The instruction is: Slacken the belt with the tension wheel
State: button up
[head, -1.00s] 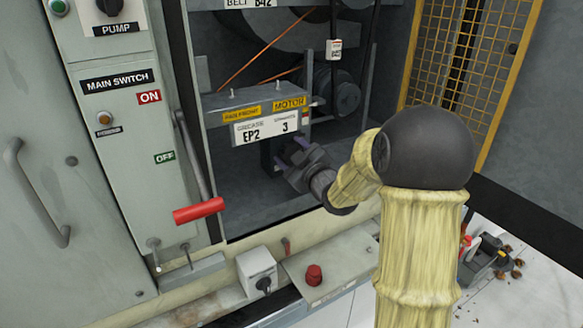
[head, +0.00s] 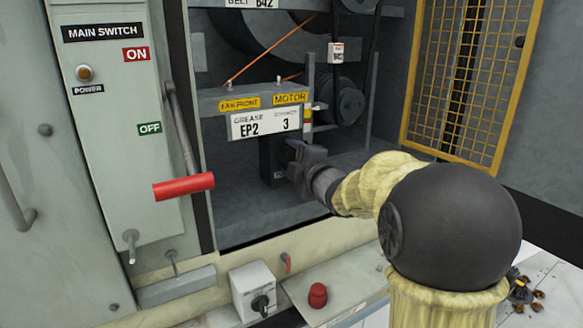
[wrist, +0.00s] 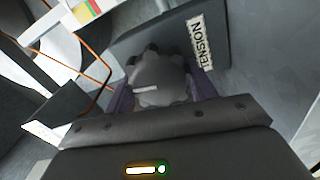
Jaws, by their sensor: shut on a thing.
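The tension wheel (wrist: 160,68) is a grey lobed knob with a pale mark on its face, beside a plate labelled TENSION (wrist: 196,43) in the wrist view. My gripper (wrist: 161,92) is shut on the wheel, with a purple finger on each side. In the head view my gripper (head: 292,160) is inside the open cabinet bay, below the EP2 label, and hides the wheel. The belt appears as a thin orange line (head: 270,48) running to the large pulley, and also shows in the wrist view (wrist: 100,62).
A red-yellow-green strip (head: 307,118) stands beside the label plate (head: 265,123). The red-handled main switch lever (head: 184,187) is left of the bay. A yellow mesh door (head: 470,80) stands open at right. A red button (head: 317,295) sits on the ledge below.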

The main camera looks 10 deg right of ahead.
dwell(0.3)
jog(key=o, duration=1)
jog(key=p+v, duration=0.1)
jog(key=v, duration=1.6)
jog(key=shift+s, duration=0.15)
